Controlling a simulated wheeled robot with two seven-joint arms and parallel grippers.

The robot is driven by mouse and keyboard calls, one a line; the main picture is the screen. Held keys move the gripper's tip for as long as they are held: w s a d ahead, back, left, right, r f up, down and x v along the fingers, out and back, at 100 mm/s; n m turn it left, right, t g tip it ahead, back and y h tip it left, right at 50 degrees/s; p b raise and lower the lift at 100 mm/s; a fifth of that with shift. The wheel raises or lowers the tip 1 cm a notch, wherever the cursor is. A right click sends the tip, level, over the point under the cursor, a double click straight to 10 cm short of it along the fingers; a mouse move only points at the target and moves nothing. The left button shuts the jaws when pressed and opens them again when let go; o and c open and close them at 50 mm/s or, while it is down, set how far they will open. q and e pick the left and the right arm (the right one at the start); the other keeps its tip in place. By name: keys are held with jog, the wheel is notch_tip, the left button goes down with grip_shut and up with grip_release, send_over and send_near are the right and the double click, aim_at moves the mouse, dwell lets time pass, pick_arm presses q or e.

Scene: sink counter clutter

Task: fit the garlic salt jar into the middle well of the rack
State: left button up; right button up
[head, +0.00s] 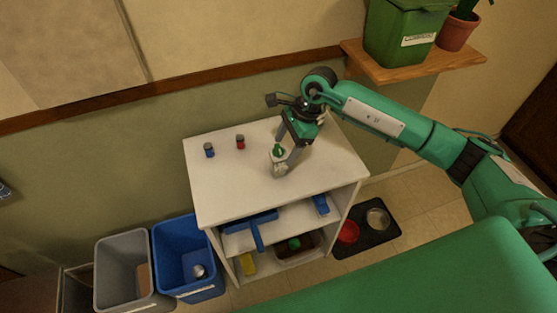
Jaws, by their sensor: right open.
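Three small jars stand on the white top of the shelf unit (230,189). One is blue (209,151), one is red (240,142), and one has a green cap (277,148). The labels are too small to read, so I cannot tell which is the garlic salt jar. My right gripper (278,160) is open and low over the top, with its fingers at the green-capped jar and partly hiding it. I cannot make out the rack or its wells. My left gripper is not in view.
Blue items (257,235) and a yellow one (248,264) are on the shelves below. A grey bin (122,267) and a blue bin (180,237) stand at left. A wall shelf (420,64) holds a green bin (402,30) and a potted plant (457,32). The front of the top is clear.

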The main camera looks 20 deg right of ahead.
aim_at(276, 153)
jog(key=f, duration=0.1)
jog(key=a+f+p, duration=0.1)
jog(key=a+f, duration=0.1)
jog(key=shift+w+a, duration=0.25)
jog(key=shift+a+f, duration=0.2)
jog(key=shift+f, duration=0.3)
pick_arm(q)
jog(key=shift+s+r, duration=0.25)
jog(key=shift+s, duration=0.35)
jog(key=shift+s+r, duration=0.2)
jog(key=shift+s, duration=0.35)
pick_arm(e)
jog(key=c, duration=1.2)
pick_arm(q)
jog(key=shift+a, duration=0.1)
pick_arm(e)
jog(key=shift+r, duration=0.1)
